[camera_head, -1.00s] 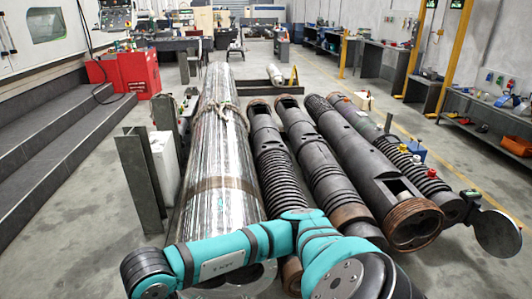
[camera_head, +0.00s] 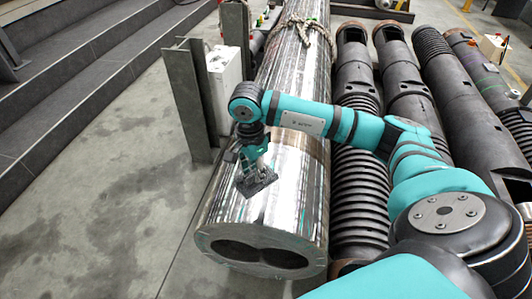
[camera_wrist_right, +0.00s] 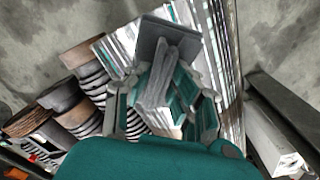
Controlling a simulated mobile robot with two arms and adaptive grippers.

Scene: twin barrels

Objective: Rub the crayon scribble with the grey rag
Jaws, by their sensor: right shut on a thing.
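My right gripper (camera_head: 254,168) reaches down to the near part of the shiny metal twin barrel (camera_head: 290,190). It is shut on the grey rag (camera_head: 258,184), which hangs below the fingers, over the barrel's top. Whether the rag touches the metal I cannot tell. In the right wrist view the rag (camera_wrist_right: 160,45) spreads flat past the fingertips and is pinched into a fold between the fingers (camera_wrist_right: 168,88). I cannot make out the crayon scribble for sure; the rag and gripper hide part of the barrel. My left gripper is out of view.
Dark ribbed barrels (camera_head: 358,190) lie close along the right side. Rope (camera_head: 305,32) wraps the far part of the shiny barrel. A metal upright (camera_head: 190,100) and a white box (camera_head: 224,75) stand to its left. The floor (camera_head: 90,220) at left is clear; grey steps (camera_head: 60,60) lie beyond.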

